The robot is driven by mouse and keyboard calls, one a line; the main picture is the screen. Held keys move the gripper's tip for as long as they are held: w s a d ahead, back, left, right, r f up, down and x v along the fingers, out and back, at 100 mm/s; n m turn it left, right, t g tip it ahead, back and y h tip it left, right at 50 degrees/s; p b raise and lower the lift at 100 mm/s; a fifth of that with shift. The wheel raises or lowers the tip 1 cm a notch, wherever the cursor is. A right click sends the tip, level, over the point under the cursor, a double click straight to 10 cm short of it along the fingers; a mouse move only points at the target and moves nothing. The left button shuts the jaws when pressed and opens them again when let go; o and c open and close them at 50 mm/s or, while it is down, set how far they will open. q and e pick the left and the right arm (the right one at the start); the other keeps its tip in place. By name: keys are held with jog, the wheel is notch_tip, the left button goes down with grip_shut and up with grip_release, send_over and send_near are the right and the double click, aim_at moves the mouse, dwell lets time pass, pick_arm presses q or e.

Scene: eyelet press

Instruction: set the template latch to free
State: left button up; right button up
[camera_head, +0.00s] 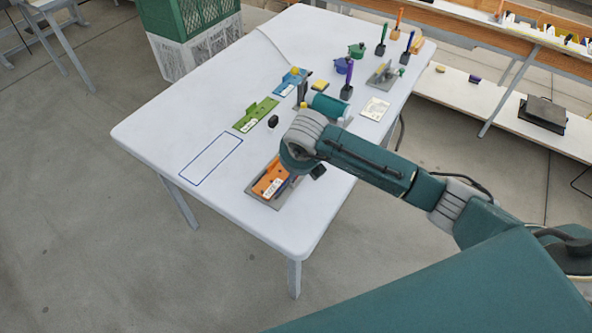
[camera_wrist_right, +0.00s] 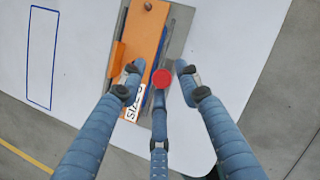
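An orange template (camera_head: 268,183) with a white size label lies on a grey base plate (camera_head: 254,195) near the table's front edge. In the right wrist view the orange template (camera_wrist_right: 143,45) lies along the grey plate (camera_wrist_right: 180,35), with a blue strip at its right edge. A round red knob (camera_wrist_right: 161,77), perhaps the latch's, sits by that strip. My right gripper (camera_wrist_right: 160,85) is over it, fingers spread, with the knob between them and gaps on both sides. My right wrist covers part of the plate in the head view. The latch's setting cannot be read. My left gripper is out of view.
A blue outlined rectangle (camera_head: 211,160) on the white table is empty. A green template (camera_head: 256,114), a blue template (camera_head: 291,83), a small black object (camera_head: 273,121) and a teal cylinder (camera_head: 330,106) lie beyond. Several upright handled tools stand at the far end.

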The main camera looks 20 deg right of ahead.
jog(key=shift+s+f, duration=0.15)
jog(key=v, duration=1.2)
